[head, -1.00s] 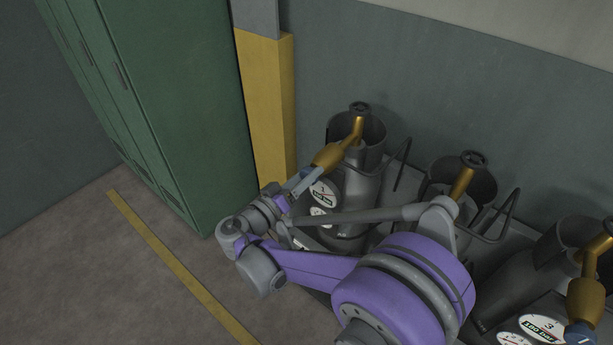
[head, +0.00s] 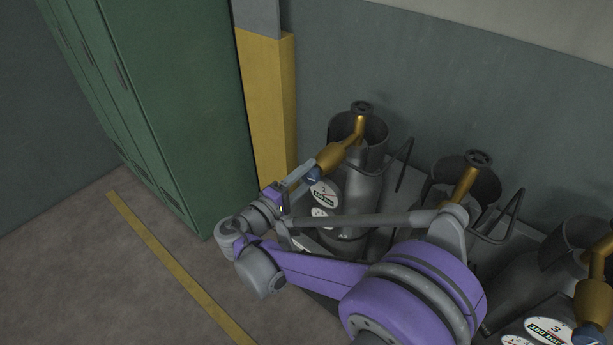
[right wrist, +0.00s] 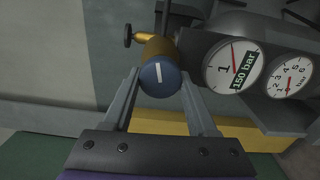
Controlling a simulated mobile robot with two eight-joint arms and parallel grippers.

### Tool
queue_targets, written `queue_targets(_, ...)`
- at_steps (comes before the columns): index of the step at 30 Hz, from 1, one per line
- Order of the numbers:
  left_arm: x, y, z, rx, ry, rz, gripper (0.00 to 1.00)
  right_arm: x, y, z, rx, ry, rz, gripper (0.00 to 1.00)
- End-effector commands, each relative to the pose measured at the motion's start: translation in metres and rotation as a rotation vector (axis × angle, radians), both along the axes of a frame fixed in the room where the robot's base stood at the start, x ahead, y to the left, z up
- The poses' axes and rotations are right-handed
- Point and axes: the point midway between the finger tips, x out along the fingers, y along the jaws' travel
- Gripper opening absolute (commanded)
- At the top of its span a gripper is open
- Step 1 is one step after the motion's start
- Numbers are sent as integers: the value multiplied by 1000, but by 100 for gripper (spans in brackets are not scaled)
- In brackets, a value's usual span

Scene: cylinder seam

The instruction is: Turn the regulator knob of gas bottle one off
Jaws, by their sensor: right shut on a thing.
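The regulator knob of bottle one is a blue round knob (right wrist: 158,75) with a white line across its face, upright in the right wrist view. It sits on the end of the brass regulator (head: 332,158) of gas bottle one (head: 365,190). My right gripper (right wrist: 158,80) is shut on the knob, one finger on each side. In the head view the right gripper (head: 303,176) reaches the knob from the lower left. The large gauge (right wrist: 222,68) beside the knob is marked 1 and 150 bar. My left gripper is not in view.
A smaller gauge (right wrist: 292,80) sits beside the large one. A second bottle's valve (head: 479,158) and bottle three's gauge (head: 550,327) are to the right. A yellow post (head: 266,110) and green lockers (head: 185,110) stand left. The floor at left is clear.

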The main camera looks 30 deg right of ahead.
Motion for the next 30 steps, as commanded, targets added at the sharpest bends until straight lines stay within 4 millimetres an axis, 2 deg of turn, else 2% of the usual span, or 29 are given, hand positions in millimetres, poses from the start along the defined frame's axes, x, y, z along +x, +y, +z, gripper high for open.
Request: queue_targets(30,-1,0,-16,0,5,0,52,-2,-1,-5,-366,887,1,3)
